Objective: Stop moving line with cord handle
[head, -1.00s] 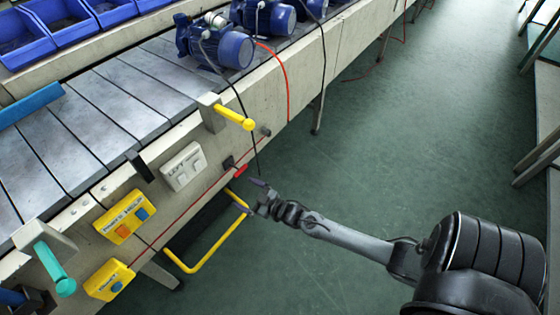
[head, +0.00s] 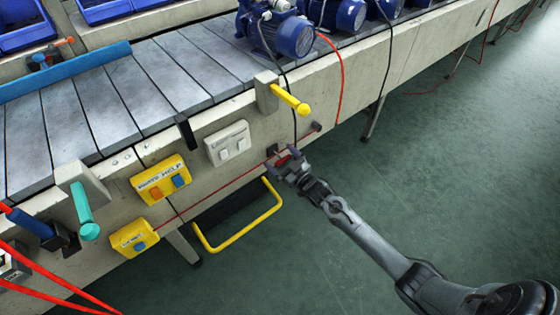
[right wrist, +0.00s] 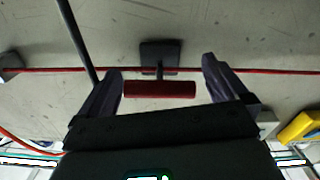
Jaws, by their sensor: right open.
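A thin red cord (head: 222,188) runs along the side of the conveyor line (head: 345,92). In the right wrist view the cord (right wrist: 220,71) passes a dark bracket (right wrist: 160,53), and a red cord handle (right wrist: 160,89) hangs below it. My right gripper (head: 284,160) is at the handle in the head view. In the right wrist view its open fingers (right wrist: 163,79) stand on either side of the handle, apart from it. In the head view the gripper partly hides the handle. My left gripper does not show.
Blue motor pumps (head: 288,35) stand on the belt. A yellow lever (head: 290,98), a teal lever (head: 85,212), a light switch box (head: 228,142), a yellow button box (head: 160,180) and a smaller one (head: 134,238) are on the side. A yellow bar (head: 240,236) sticks out below. A black cable hangs near the handle.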

